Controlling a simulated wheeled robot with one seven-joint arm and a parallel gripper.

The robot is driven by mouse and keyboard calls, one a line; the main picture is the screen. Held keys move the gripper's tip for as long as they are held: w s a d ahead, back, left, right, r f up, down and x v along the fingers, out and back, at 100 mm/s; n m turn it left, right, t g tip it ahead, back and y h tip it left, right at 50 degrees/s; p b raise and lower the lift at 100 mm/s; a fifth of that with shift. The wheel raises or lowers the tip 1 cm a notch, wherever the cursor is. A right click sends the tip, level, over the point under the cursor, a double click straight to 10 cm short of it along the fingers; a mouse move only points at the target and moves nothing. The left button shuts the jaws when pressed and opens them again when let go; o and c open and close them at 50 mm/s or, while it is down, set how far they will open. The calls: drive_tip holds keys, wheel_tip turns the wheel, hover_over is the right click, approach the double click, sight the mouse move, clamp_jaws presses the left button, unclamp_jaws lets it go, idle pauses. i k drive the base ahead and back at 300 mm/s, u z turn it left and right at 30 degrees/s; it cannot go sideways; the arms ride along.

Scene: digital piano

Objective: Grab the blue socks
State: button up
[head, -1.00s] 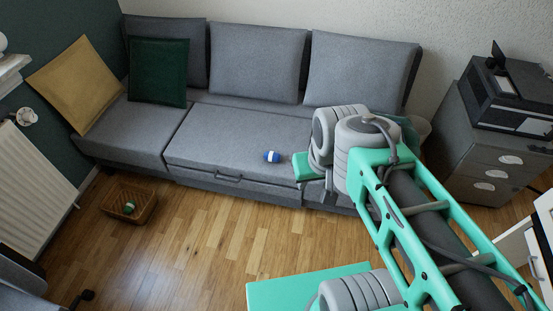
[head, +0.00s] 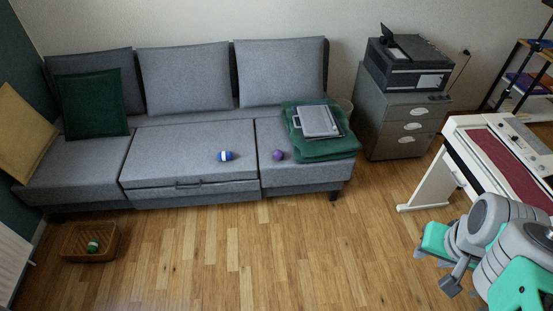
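The blue socks (head: 226,156), a small rolled bundle with a white band, lie on the grey sofa (head: 185,150), near the front of its middle seat. A purple rolled bundle (head: 278,155) lies to their right on the adjoining seat. My gripper (head: 446,277) is at the lower right, in front of the piano, well apart from the sofa and the socks. Its fingers are partly hidden and small, so I cannot tell whether it is open or shut.
A wicker basket (head: 90,244) with a green rolled bundle (head: 93,246) stands on the floor at the left. A folded green blanket (head: 325,147) bears a laptop-like device (head: 318,121). The white piano (head: 425,180) is at the right.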

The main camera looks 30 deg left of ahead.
sight(224, 156)
drive_tip(key=u, duration=0.35)
drive_tip(key=i, duration=0.55)
drive_tip(key=u, duration=1.1)
drive_tip(key=i, duration=1.5)
drive_tip(key=u, duration=1.9)
drive_tip(key=i, duration=0.5)
drive_tip(key=u, duration=0.45)
